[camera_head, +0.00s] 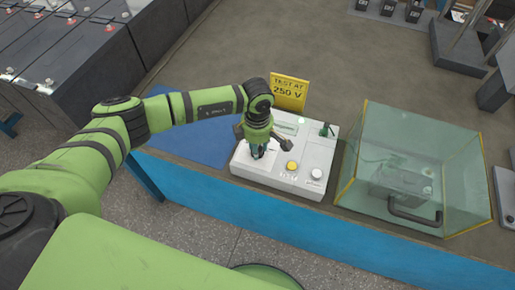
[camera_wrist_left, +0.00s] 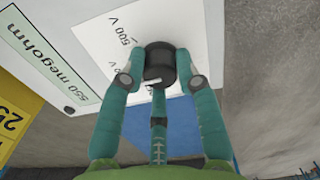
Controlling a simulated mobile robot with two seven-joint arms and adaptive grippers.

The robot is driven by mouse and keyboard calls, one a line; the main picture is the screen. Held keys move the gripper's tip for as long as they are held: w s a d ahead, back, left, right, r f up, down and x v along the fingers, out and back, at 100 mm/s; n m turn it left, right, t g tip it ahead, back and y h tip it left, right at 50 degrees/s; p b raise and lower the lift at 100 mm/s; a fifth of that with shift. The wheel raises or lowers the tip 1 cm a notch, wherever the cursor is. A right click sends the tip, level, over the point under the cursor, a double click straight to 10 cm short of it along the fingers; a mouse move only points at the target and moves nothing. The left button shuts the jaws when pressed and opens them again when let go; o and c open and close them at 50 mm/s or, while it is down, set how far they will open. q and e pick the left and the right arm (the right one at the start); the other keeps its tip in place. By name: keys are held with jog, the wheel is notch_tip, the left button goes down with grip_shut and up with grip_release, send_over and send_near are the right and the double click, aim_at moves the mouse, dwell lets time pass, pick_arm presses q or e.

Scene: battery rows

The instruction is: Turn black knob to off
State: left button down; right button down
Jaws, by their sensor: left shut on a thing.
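The black knob (camera_wrist_left: 160,64) sits on the white tester panel (camera_wrist_left: 90,32) in the left wrist view. A white label beside it reads "500 V", with more print partly hidden. My left gripper (camera_wrist_left: 159,80) has its teal fingers on both sides of the knob and is shut on it. A white mark shows on the knob's near side. In the head view, my left gripper (camera_head: 258,150) is over the left part of the white tester (camera_head: 275,175) and hides the knob. My right gripper is not in view.
A yellow button (camera_head: 292,165) and a white button (camera_head: 316,174) are on the tester. A yellow "TEST AT 250 V" sign (camera_head: 289,92) stands behind it. A clear box (camera_head: 415,150) over a grey device stands to the right. The blue mat (camera_head: 190,130) is clear.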

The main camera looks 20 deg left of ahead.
pick_arm(q)
jog(key=n+b, duration=0.2)
jog(key=n, duration=0.4)
jog(key=shift+f+n, duration=0.1)
jog(key=shift+n, duration=0.2)
jog(key=n+b, duration=0.1)
jog(key=n, duration=0.4)
jog(key=shift+s+b, duration=0.1)
jog(key=shift+b, duration=0.2)
jog(key=shift+n, duration=0.4)
jog(key=c, duration=0.9)
grip_release()
jog(key=shift+r, duration=0.2)
jog(key=shift+r, duration=0.25)
notch_tip(320, 180, up, 11)
jog(key=shift+r, duration=0.15)
